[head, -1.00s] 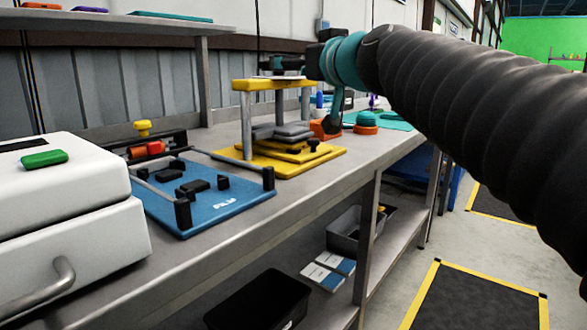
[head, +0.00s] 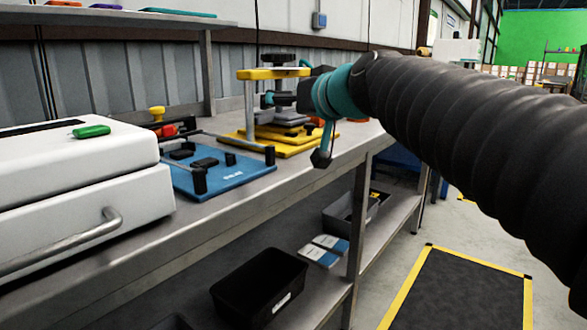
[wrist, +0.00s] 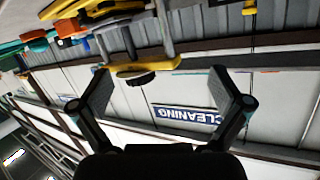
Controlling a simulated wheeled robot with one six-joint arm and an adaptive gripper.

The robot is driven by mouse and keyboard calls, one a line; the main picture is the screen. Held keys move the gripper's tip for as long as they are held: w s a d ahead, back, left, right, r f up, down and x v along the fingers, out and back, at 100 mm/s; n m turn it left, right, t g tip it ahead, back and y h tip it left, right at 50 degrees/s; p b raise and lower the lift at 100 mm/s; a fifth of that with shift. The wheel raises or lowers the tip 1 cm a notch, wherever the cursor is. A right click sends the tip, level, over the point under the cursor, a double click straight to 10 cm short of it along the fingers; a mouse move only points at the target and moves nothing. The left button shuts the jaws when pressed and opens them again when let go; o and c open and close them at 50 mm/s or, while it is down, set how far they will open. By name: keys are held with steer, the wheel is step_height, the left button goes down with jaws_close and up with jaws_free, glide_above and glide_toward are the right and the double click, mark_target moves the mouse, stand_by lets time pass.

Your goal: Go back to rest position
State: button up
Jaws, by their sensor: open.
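My gripper (wrist: 160,88) shows in the wrist view with its two fingers spread wide and nothing between them. The wrist view is turned over, with the wall and its CLEANING sign (wrist: 187,115) behind the fingers. In the head view my arm reaches in from the right. Its wrist end is in front of the yellow press fixture (head: 290,148) on the bench. The fingertips are hard to make out there. I cannot tell whether the arm touches the fixture.
The grey bench (head: 222,213) runs along the wall. A blue plate fixture (head: 225,183) and a white machine (head: 85,215) with a green object (head: 91,131) stand on it. A black bin (head: 258,285) is on the lower shelf. Floor with a dark mat (head: 465,290) is clear at right.

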steer(key=s+f+g, duration=0.1)
steer(key=f, duration=0.2)
steer(key=s+d+f+g+h, duration=0.1)
steer(key=f, duration=0.3)
steer(key=s+d+f, duration=0.1)
steer(key=s+f, duration=0.1)
steer(key=f, duration=0.2)
steer(key=shift+m+g+h, duration=0.3)
steer(key=shift+m+g, duration=0.1)
steer(key=s+d+f+m+g+h, duration=0.1)
steer(key=s+d+f+h, duration=0.1)
steer(key=s+d+f, duration=0.2)
steer(key=s+d+f+g+h, duration=0.2)
steer(key=s+d+f, duration=0.3)
steer(key=s+f, duration=0.6)
steer(key=s+d+f+m+g+h, duration=0.1)
steer(key=s+d+f, duration=0.4)
steer(key=s+f, duration=0.2)
steer(key=shift+s+f+m+g+h+p, duration=0.2)
steer(key=shift+s+m+g+h+p, duration=0.1)
steer(key=shift+g+h+p, duration=0.1)
